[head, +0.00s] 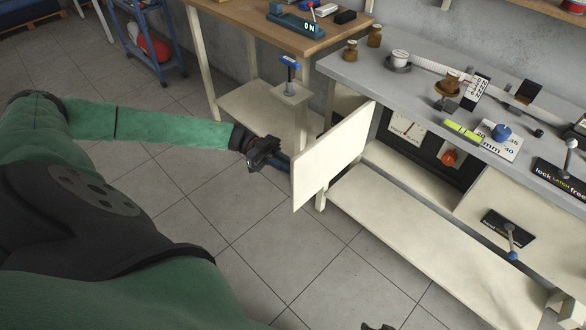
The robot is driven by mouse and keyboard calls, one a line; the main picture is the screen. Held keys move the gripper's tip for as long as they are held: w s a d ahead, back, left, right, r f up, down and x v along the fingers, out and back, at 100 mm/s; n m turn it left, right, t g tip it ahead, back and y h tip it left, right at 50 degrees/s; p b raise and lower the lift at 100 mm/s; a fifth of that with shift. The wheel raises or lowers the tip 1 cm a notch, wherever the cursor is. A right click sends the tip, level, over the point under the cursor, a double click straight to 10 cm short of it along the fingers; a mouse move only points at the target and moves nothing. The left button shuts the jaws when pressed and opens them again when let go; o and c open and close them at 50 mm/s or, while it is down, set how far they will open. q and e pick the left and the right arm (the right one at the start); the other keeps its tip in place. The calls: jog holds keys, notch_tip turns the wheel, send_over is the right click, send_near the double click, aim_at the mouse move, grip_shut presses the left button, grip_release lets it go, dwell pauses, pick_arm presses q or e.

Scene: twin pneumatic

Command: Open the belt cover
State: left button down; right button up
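The belt cover seems to be the cream panel (330,160) at the front of the grey-topped bench. It stands swung out from the bench front, beside an opening with a dark inside panel (387,124) that carries a white dial and a red knob. My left gripper (284,163) is at the panel's outer left edge. Its fingertips are partly hidden there, so I cannot tell whether they touch or grip the panel.
The grey bench top (420,88) holds jars, a gauge, a blue knob and labelled blocks. A lever on a black plate (509,231) sits on the bench front, above a low cream shelf (430,245). A wooden table (265,25) stands behind. The tiled floor (240,235) is clear.

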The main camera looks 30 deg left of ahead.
pick_arm(q)
jog(key=shift+w+a+r, duration=0.3)
jog(key=shift+w+a, duration=0.15)
jog(key=shift+w, duration=0.3)
pick_arm(e)
jog(key=shift+f, duration=0.2)
pick_arm(q)
jog(key=c, duration=1.6)
grip_release()
jog(key=shift+o, duration=0.5)
jog(key=shift+w+d+f, duration=0.15)
jog(key=shift+w+d, duration=0.05)
jog(key=shift+d, duration=0.05)
jog(key=shift+s, duration=0.15)
pick_arm(e)
jog(key=shift+w+d, duration=0.2)
jog(key=shift+w, duration=0.05)
pick_arm(q)
jog(key=shift+s+a, duration=0.1)
jog(key=shift+s+f, duration=0.1)
jog(key=shift+f, duration=0.05)
pick_arm(e)
jog(key=shift+a, duration=0.1)
pick_arm(q)
jog(key=shift+a, duration=0.15)
pick_arm(e)
jog(key=shift+s+f, duration=0.1)
